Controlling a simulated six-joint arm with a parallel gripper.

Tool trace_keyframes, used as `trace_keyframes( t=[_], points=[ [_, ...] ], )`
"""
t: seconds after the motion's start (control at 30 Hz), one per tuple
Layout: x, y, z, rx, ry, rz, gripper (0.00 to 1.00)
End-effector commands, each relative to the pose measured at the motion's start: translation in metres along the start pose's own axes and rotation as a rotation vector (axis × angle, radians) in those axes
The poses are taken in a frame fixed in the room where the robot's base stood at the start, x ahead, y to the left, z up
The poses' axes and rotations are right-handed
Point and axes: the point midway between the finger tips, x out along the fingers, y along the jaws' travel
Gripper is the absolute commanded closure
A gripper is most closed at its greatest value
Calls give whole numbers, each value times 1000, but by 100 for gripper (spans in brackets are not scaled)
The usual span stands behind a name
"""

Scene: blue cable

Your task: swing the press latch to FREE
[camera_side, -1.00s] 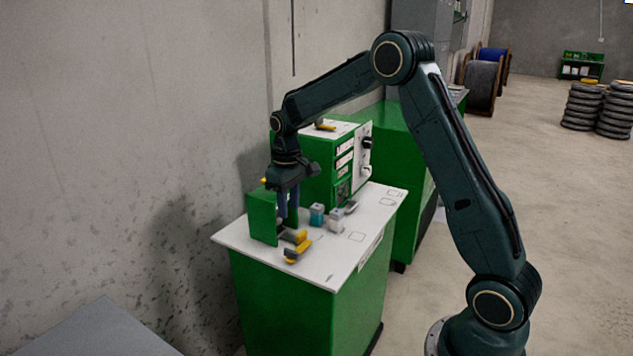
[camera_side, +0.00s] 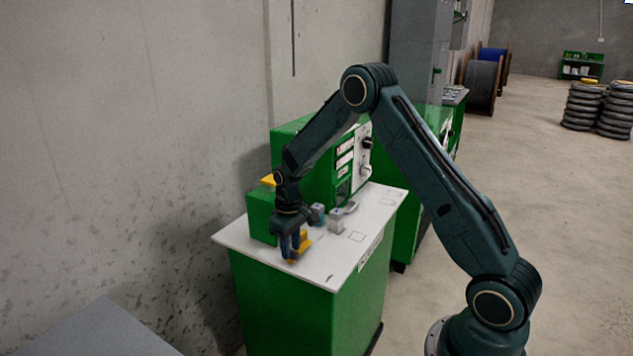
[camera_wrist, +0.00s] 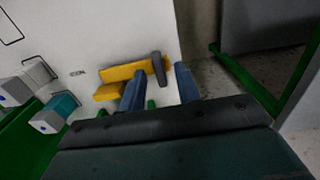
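The yellow press latch (camera_wrist: 118,73) lies on the white bench top, with a short dark grey peg (camera_wrist: 158,68) standing at its right end in the wrist view. A second yellow part (camera_wrist: 107,93) sits beside the bar. My gripper (camera_wrist: 160,80) is open, its two blue fingers apart, low over the bench with the peg showing between them. Whether a finger touches the peg or bar, I cannot tell. In the side view my gripper (camera_side: 292,250) hides part of the yellow latch (camera_side: 304,240). The latch markings are not readable.
A teal-and-grey block (camera_wrist: 55,113) and a light grey block (camera_wrist: 28,82) stand left of the latch in the wrist view. A green box (camera_side: 260,217) stands behind my gripper. The white bench top (camera_side: 375,220) is mostly clear toward the right; its edge is close to the latch.

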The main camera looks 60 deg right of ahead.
Motion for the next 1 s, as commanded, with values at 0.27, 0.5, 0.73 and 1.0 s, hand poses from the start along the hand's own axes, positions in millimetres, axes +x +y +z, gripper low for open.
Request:
trace_keyframes(
  t=[0.27,0.5,0.73,1.0],
  points=[
    [7,0,0,0,1,0,67],
    [7,0,0,0,0,0,83],
    [7,0,0,0,0,0,100],
    [7,0,0,14,0,0,100]
  ],
)
